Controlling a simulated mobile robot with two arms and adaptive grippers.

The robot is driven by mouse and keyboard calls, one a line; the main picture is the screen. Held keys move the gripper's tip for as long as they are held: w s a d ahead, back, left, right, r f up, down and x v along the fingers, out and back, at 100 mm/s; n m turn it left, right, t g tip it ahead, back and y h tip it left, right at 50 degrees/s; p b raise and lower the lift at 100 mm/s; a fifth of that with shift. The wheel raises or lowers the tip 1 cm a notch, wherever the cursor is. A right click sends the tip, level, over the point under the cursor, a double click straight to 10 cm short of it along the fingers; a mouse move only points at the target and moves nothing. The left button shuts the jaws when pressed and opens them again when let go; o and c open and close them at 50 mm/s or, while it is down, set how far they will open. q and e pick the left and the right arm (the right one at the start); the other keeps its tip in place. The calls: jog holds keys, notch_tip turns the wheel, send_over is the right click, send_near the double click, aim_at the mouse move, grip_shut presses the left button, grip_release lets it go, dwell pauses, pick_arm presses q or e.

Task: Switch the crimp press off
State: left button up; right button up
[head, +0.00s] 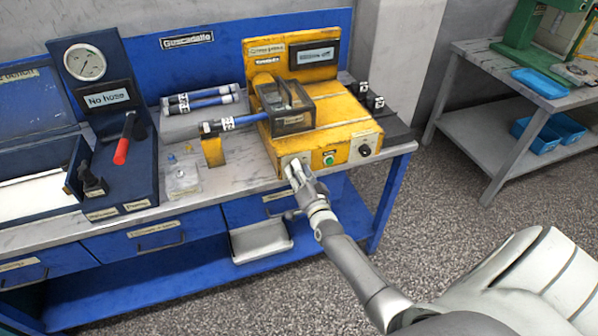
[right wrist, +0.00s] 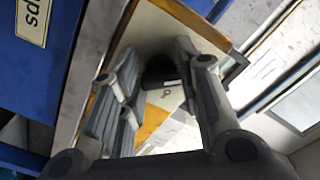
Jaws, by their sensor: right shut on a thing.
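The yellow crimp press (head: 345,110) stands on the right part of the workbench, with a display on its back panel and a clear guarded box on top. My right gripper (head: 293,166) is at the left end of the press's front face. In the right wrist view its fingers (right wrist: 158,88) are on either side of a dark rotary switch (right wrist: 160,72) on a pale plate marked "0", and they are shut on it. The switch's exact setting is hard to read. My left gripper is not in view.
The press front also has a green button (head: 328,159) and a black knob (head: 364,150). A hose (head: 236,122) rests on a yellow support left of the press. A gauge stand (head: 110,100) stands farther left. A grey tray (head: 262,240) sits below the bench edge.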

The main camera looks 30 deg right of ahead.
jog(key=shift+f+n, duration=0.1)
jog(key=shift+n, duration=0.2)
jog(key=o, duration=1)
jog(key=v, duration=1.2)
jog(key=s+a+f+n+g+y, duration=0.1)
jog(key=s+a+f+n+g, duration=0.15)
jog(key=s+f, duration=0.45)
jog(key=s+a+f+n+g+y, duration=0.2)
jog(key=a+f+g, duration=0.15)
jog(key=f, duration=0.85)
jog(key=s+a+f+n+g+y, duration=0.1)
jog(key=s+a+f+n+g, duration=0.15)
jog(key=s+f, duration=0.45)
jog(key=s+a+f+n+g, duration=0.1)
jog(key=s+f+n+g, duration=0.1)
jog(key=s+f, duration=0.3)
jog(key=s+f+n+g, duration=0.2)
jog(key=s+f, duration=0.4)
jog(key=s, duration=0.6)
jog(key=s+a+f+n+g, duration=0.1)
jog(key=s+f+n+g, duration=0.2)
jog(key=s, duration=0.5)
jog(key=shift+s+a+f+g, duration=0.15)
jog(key=shift+s+f+g, duration=0.1)
jog(key=shift+f, duration=0.35)
jog(key=shift+s+a+f+g, duration=0.15)
jog(key=shift+f+g, duration=0.05)
jog(key=shift+f, duration=0.45)
